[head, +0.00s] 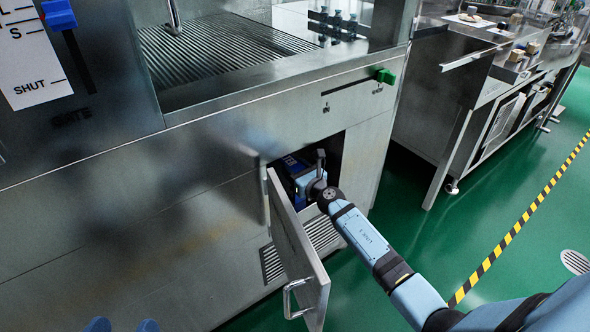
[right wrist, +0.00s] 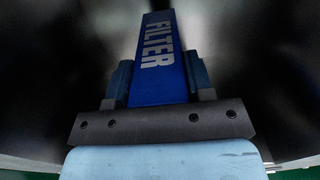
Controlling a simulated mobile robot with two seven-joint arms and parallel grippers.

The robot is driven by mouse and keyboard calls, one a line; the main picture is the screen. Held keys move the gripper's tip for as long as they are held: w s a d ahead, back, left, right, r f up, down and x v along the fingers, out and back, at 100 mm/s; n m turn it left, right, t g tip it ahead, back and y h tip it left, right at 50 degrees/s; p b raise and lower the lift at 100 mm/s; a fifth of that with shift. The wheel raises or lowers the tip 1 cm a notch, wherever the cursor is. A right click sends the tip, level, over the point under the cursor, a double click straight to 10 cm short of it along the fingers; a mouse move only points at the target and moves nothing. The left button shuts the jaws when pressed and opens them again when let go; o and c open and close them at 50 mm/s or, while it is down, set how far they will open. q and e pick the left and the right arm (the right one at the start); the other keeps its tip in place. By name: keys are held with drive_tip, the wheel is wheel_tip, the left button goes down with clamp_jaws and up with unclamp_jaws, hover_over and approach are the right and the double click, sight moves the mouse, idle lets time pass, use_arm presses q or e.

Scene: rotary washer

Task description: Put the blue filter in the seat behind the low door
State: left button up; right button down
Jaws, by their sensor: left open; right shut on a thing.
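The low door (head: 297,255) of the steel washer stands open, swung outward at the left of a dark opening (head: 336,150). My right gripper (head: 308,180) reaches into this opening, shut on the blue filter (head: 290,165). In the right wrist view the filter (right wrist: 158,55) points ahead between the two fingers of the right gripper (right wrist: 160,82), its white FILTER lettering showing. Dark surroundings hide the seat, so I cannot tell whether the filter touches it. The blue fingertips of my left gripper (head: 123,326) show apart and empty at the bottom edge of the head view.
The door's handle (head: 297,298) sticks out near my right forearm. A green slider (head: 384,76) is above the opening, and a blue gate lever (head: 59,15) at upper left. A steel bench (head: 440,130) stands right; green floor lies between.

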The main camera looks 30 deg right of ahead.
drive_tip(key=c, duration=0.5)
unclamp_jaws()
drive_tip(key=shift+f, duration=0.1)
drive_tip(key=shift+r+p, duration=0.3)
drive_tip(key=shift+p, duration=0.15)
use_arm(q)
wheel_tip(320, 180, up, 2)
drive_tip(key=shift+t+p, duration=0.3)
drive_tip(key=shift+p, duration=0.15)
use_arm(e)
drive_tip(key=s+d, duration=0.1)
drive_tip(key=s, duration=1.1)
drive_tip(key=shift+d, duration=0.35)
use_arm(q)
drive_tip(key=shift+a, duration=0.1)
use_arm(e)
drive_tip(key=shift+f, duration=0.1)
